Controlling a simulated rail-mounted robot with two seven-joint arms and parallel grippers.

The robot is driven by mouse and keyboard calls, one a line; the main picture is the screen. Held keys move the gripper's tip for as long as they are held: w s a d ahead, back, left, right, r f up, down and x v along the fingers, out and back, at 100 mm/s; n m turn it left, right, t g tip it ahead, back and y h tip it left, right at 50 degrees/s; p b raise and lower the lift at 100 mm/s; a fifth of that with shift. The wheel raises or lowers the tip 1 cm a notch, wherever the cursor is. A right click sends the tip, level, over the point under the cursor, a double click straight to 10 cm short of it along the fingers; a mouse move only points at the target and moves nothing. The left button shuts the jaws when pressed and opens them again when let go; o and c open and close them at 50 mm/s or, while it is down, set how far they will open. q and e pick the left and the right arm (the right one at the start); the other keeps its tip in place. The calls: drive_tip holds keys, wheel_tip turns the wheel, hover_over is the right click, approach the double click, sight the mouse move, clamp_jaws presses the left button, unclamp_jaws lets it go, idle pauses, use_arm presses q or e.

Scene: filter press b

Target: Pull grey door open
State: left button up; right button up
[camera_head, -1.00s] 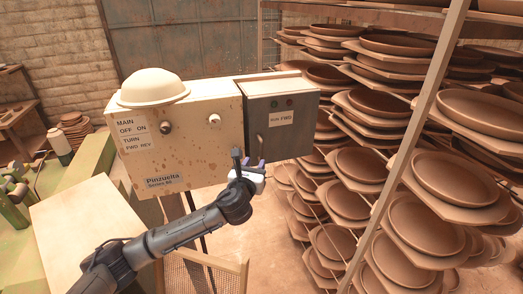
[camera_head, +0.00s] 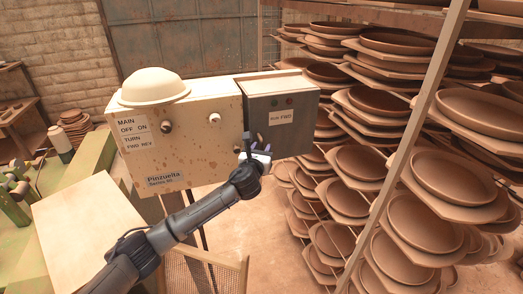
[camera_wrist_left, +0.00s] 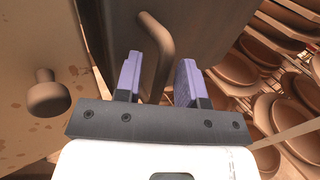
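The grey door (camera_head: 283,122) is the front of a dark grey box on the right side of the beige control cabinet. It looks closed and carries a "RUN FWD" label. My left gripper (camera_head: 254,144) is at the door's left part, where it covers the handle in the head view. In the left wrist view, the bent bar handle (camera_wrist_left: 168,45) runs down between the two purple fingers of my left gripper (camera_wrist_left: 158,80). The fingers are apart, with gaps beside the bar. My right gripper is in neither view.
The beige cabinet (camera_head: 190,150) has knobs, one of which (camera_wrist_left: 48,95) sits left of the gripper in the wrist view. A rack of brown dishes (camera_head: 365,165) stands close on the right.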

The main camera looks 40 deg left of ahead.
use_arm(q)
drive_tip(key=shift+c, duration=0.2)
clamp_jaws()
